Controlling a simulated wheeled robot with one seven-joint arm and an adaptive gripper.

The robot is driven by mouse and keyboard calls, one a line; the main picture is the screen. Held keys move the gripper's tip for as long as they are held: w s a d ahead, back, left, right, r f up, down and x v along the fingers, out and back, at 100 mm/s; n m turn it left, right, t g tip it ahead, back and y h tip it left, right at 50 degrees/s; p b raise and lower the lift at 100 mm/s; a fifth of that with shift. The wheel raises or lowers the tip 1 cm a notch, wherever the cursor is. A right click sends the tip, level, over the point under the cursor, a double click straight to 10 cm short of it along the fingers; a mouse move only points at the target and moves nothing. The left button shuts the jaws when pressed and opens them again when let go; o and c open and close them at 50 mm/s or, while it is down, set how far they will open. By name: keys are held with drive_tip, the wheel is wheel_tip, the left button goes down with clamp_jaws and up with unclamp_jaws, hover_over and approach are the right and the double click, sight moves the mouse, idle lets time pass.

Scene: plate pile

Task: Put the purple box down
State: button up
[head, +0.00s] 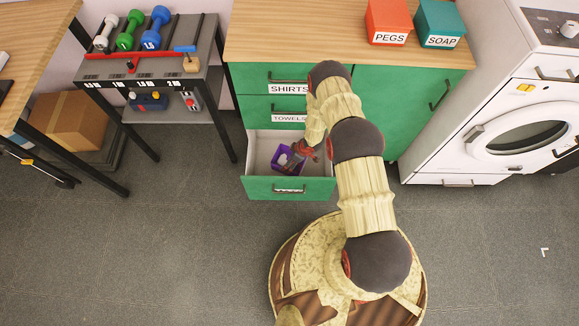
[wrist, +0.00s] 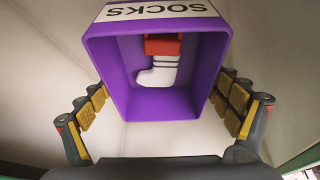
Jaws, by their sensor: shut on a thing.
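The purple box (head: 278,166) is inside the open bottom drawer (head: 258,188) of the green cabinet. In the wrist view the purple box (wrist: 155,108) has a SOCKS label and holds a white sock with a red part (wrist: 160,68). My gripper (head: 307,153) reaches down into the drawer at the box. In the wrist view the fingers of my gripper (wrist: 162,101) are on either side of the box, shut on it. I cannot tell whether the box's bottom touches the drawer floor.
The drawer's front panel and side walls surround the box. The cabinet top (head: 290,35) holds a red PEGS box (head: 388,18) and a teal SOAP box (head: 440,22). A washing machine (head: 500,115) stands right, a dumbbell rack (head: 150,70) left.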

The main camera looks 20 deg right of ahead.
wheel_tip(320, 180, down, 7)
drive_tip(key=b, duration=0.2)
drive_tip(key=shift+f+b, duration=0.15)
drive_tip(key=shift+b, duration=0.2)
drive_tip(key=o, duration=1.1)
drive_tip(key=shift+o, duration=0.2)
drive_tip(key=p+v, duration=0.5)
drive_tip(key=v, duration=0.7)
